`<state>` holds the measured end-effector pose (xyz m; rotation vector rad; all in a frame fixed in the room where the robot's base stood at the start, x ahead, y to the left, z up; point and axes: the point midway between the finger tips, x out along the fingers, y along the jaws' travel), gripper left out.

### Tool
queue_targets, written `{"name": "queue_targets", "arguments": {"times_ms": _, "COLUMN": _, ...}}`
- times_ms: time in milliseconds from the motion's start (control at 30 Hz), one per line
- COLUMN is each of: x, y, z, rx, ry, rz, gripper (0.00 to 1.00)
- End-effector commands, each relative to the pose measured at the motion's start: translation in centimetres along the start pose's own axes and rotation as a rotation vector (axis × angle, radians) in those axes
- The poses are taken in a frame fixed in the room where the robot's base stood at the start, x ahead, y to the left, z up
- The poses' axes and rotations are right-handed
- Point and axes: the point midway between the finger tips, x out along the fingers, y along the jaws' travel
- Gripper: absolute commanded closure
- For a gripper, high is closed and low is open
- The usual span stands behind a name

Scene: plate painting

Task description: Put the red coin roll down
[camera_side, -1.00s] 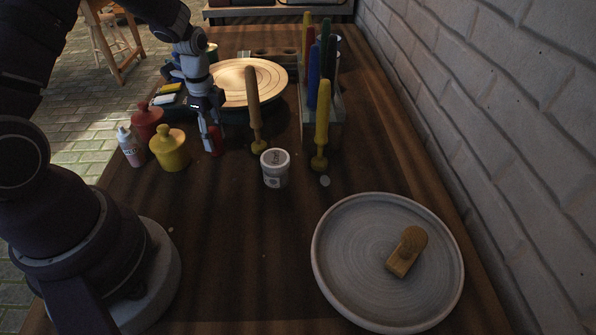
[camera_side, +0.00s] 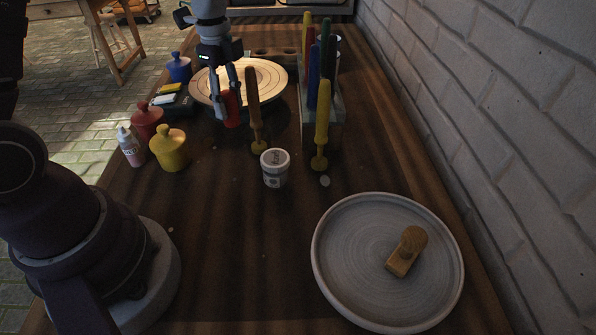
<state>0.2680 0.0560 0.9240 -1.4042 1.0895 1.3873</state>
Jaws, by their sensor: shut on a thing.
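The red coin roll (camera_side: 231,108) is a small red cylinder, held upright between the fingers of my gripper (camera_side: 226,92). My gripper points down and is shut on the roll. The roll shows in front of the near edge of the round wooden wheel (camera_side: 268,77). I cannot tell exactly how high its lower end is above the table (camera_side: 215,215).
A wooden-handled tool (camera_side: 253,105) stands just right of the roll. A rack with coloured handles (camera_side: 327,75) is farther right. Red (camera_side: 147,121) and yellow (camera_side: 171,151) pots and a white jar (camera_side: 275,168) stand nearer. A large plate (camera_side: 335,285) lies front right.

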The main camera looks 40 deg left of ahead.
Motion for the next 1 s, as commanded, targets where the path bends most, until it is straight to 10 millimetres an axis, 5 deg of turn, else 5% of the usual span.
{"name": "queue_targets", "arguments": {"times_ms": 167, "x": 0.5, "y": 3.4, "z": -8.3, "rx": 0.286, "ry": 0.012, "rz": 0.008, "gripper": 1.0}}
{"name": "queue_targets", "arguments": {"times_ms": 300, "x": 1.0, "y": 9.2, "z": -14.5, "rx": 0.575, "ry": 0.012, "rz": 0.015, "gripper": 1.0}}
{"name": "queue_targets", "arguments": {"times_ms": 400, "x": 1.3, "y": 13.8, "z": -17.1, "rx": 0.773, "ry": 0.005, "rz": 0.016, "gripper": 1.0}}
{"name": "queue_targets", "arguments": {"times_ms": 633, "x": 1.8, "y": 20.8, "z": -18.7, "rx": 1.068, "ry": -0.011, "rz": 0.009, "gripper": 1.0}}
{"name": "queue_targets", "arguments": {"times_ms": 1000, "x": 7.7, "y": 22.0, "z": -18.5, "rx": 1.119, "ry": -0.02, "rz": 0.013, "gripper": 1.0}}
